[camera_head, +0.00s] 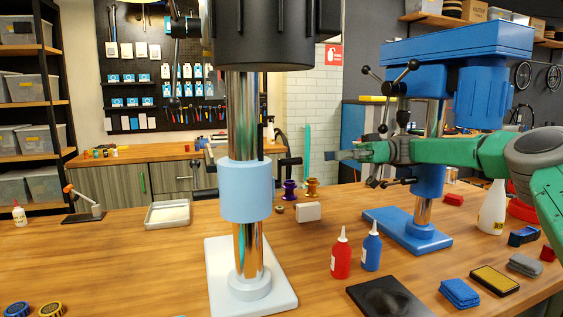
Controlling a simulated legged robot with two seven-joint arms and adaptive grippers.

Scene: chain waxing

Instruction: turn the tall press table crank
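A tall press stands in front of me, with a chrome column (246,120), a light blue collar (246,190) and a white base (222,280). Its black head is cut off by the top edge. My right gripper (335,155) reaches in from the right on a green arm and points left. It is a short way right of the dark part, apparently apart from it. Its finger gap is not clear. My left gripper is not in view.
A blue drill press (430,190) with a lever handle stands behind my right arm. A tray (167,214) lies left. The left front of the table is mostly clear.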

